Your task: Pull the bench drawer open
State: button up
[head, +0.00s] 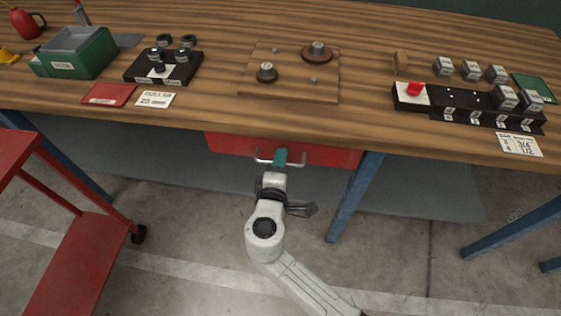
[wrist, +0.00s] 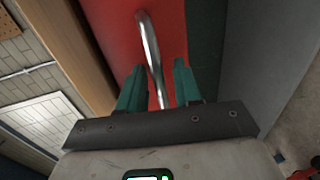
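The red drawer (head: 330,154) sits under the front edge of the wooden bench (head: 215,105). Only its front shows below the bench top, and I see no inside of it. A metal bar handle (head: 263,161) is on its front; the handle also shows in the wrist view (wrist: 150,45) against the red front (wrist: 112,30). My gripper (head: 280,158) is at the middle of the handle. In the wrist view my gripper (wrist: 159,70) has its two green fingers apart, one on each side of the bar, with gaps visible between bar and fingers.
A red cart (head: 75,265) stands at the left. Blue bench legs (head: 352,200) stand right of the drawer. Bare floor lies in front. On the bench are a green box (head: 85,60), a black socket block (head: 165,68) and a black rack (head: 465,108).

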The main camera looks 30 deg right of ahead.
grip_shut()
dwell(0.5)
